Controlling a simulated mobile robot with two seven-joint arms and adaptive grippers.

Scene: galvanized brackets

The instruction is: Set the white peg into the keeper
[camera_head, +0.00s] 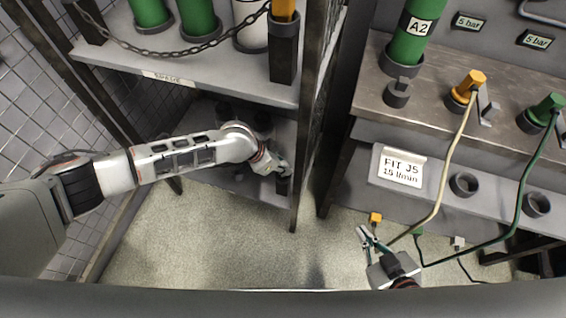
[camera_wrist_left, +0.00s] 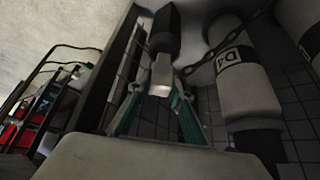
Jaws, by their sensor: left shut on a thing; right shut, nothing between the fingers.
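My left gripper (camera_head: 279,170) reaches into the lower bay of the rack at the left. In the left wrist view its fingers (camera_wrist_left: 160,94) are shut on a white, block-like peg (camera_wrist_left: 161,72). A dark upright holder (camera_head: 283,186), which looks like the keeper, is right at the fingertips. In the left wrist view a dark cylindrical part (camera_wrist_left: 165,28) lies just beyond the peg, in line with it. I cannot tell whether the peg is inside it or only against it. My right gripper (camera_head: 366,237) is shut and empty, low in front of the bench.
Green cylinders (camera_head: 198,18) stand on the upper shelf behind a chain (camera_head: 170,52). A grey cylinder marked D4 (camera_wrist_left: 240,75) stands close beside my left gripper. A rack post (camera_head: 305,130) is just right of it. Hoses (camera_head: 452,150) hang near my right gripper.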

